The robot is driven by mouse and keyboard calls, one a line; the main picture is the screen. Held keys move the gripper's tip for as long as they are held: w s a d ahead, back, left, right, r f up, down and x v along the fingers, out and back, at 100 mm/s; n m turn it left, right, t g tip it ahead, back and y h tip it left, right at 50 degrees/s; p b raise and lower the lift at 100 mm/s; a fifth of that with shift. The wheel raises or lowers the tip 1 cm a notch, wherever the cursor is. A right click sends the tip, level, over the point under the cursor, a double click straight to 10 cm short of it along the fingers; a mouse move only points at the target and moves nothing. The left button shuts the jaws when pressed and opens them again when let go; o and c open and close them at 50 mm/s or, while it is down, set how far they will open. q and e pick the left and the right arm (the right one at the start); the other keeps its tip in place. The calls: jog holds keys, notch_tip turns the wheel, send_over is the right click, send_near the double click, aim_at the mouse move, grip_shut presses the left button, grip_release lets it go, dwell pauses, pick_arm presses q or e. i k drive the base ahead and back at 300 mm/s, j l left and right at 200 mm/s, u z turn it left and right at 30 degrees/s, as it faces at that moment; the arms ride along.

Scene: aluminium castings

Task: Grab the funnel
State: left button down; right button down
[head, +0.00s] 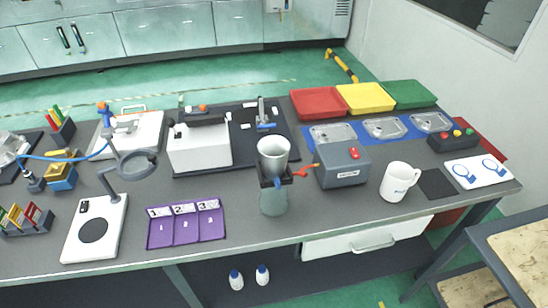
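A grey, open-topped, cup-like vessel (273,153), which looks like the funnel, stands near the front middle of the dark table. Its lower end sits in a dark collar (276,181) with an orange-red lever pointing right and a small blue part. A grey-green translucent container (273,201) is below the collar. The vessel looks upright; its lower end is hidden by the collar. Neither of my grippers shows in the head view, and nothing is seen touching the vessel.
A grey box (342,166) with a red switch stands close right of the vessel, then a white mug (398,182). A purple numbered mat (186,224) lies to the left. A white machine (199,147) and a ring stand (110,187) are farther left. Coloured trays (365,98) stand at the back.

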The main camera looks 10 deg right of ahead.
aim_at(273, 151)
jog(key=k+j+u, duration=0.1)
jog(key=k+j, duration=0.6)
jog(key=i+l, duration=0.2)
jog(key=i, duration=0.25)
